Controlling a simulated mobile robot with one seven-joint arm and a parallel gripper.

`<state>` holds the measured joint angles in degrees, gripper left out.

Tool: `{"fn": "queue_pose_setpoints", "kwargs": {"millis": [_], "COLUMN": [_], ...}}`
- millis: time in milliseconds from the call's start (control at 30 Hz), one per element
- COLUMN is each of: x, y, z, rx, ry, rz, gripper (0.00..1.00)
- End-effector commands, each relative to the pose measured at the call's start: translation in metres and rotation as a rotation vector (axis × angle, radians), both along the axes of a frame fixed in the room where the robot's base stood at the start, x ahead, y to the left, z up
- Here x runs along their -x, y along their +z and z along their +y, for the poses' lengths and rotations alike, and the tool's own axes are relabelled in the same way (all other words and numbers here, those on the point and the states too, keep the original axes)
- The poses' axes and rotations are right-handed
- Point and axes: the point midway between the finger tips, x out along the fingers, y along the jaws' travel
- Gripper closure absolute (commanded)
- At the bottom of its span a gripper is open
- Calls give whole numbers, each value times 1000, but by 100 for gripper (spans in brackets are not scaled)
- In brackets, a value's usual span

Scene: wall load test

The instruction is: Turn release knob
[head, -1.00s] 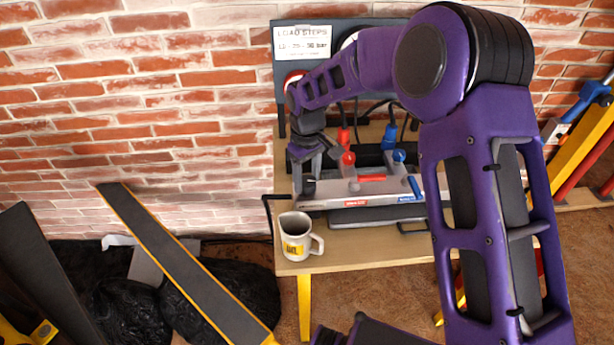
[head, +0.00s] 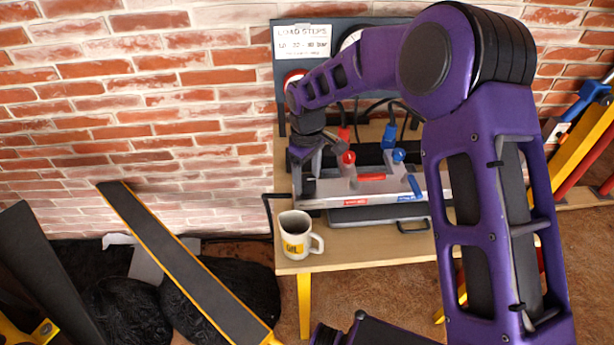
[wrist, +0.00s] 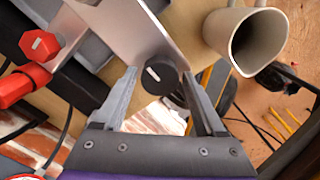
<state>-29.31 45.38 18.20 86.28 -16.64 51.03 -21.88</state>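The release knob (wrist: 161,76) is a round black knob with a short white mark, on the end of a grey metal block (wrist: 128,28) in the wrist view. My gripper (wrist: 160,72) is open. Its two grey fingers reach toward the knob, with one fingertip on each side and the knob showing between them. A small gap seems to show on both sides; contact cannot be told for sure. In the head view my gripper (head: 304,185) is at the left end of the grey unit (head: 350,199) on the bench, and the knob is hidden there.
A white mug (head: 294,238) stands on the wooden bench (head: 345,257), close in front of the gripper. Red handle (head: 346,158) and blue handle (head: 398,155) valves stand on the unit. A brick wall (head: 150,120) is behind. A dark plank (head: 185,262) leans at left.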

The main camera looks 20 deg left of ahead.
Motion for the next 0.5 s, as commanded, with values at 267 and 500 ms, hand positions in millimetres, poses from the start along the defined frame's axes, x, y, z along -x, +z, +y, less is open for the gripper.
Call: {"fn": "queue_pose_setpoints", "kwargs": {"millis": [267,500], "x": [0,-1], "y": [0,14], "z": [0,0], "rx": [0,-2], "ry": [-1,-2], "rz": [0,-3], "gripper": [14,14]}}
